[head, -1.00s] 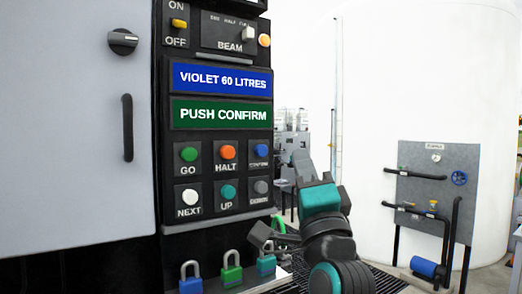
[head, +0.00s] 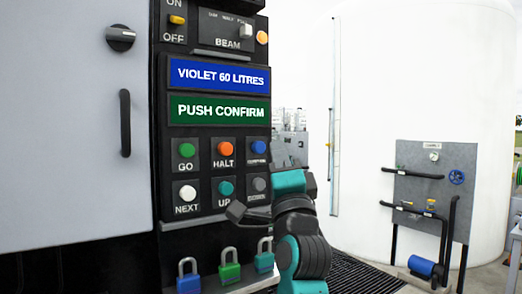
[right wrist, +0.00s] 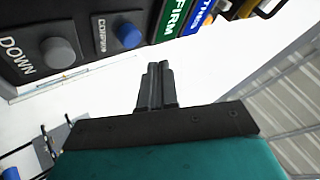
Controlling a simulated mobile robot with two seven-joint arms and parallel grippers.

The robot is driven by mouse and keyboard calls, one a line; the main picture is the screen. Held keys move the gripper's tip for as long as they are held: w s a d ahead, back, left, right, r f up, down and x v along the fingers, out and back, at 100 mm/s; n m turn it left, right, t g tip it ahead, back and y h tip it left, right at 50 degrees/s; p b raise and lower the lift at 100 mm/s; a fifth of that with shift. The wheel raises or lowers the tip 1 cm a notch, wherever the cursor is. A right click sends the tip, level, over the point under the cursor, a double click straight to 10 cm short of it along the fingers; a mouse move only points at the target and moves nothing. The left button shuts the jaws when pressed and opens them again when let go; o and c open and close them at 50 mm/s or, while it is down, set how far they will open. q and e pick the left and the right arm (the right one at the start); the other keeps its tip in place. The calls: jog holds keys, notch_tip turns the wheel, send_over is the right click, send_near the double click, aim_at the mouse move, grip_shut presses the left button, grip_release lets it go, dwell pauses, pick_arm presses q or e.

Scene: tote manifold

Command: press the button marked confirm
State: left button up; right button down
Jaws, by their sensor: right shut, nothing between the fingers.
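The confirm button is a round blue button (head: 258,147) in the upper right of the button grid, above a small blurred label. It also shows in the right wrist view (right wrist: 129,35), standing out from its plate. My left gripper is not in view.
A grey button (head: 258,184) sits below the blue one and an orange button (head: 225,148) to its left. A green display (head: 220,111) above reads PUSH CONFIRM. Several padlocks (head: 229,270) hang below the panel. A grey board with pipes (head: 430,180) stands at right.

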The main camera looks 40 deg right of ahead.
aim_at(260, 147)
jog(key=shift+w+d, duration=0.15)
jog(key=shift+w, duration=0.95)
jog(key=shift+w, duration=0.15)
dwell(1.2)
jog(key=shift+w, duration=0.3)
jog(key=shift+w+d, duration=0.1)
jog(key=shift+w, duration=0.5)
dwell(0.7)
jog(key=shift+s, duration=0.1)
jog(key=shift+s+p, duration=0.4)
jog(key=shift+s, duration=0.55)
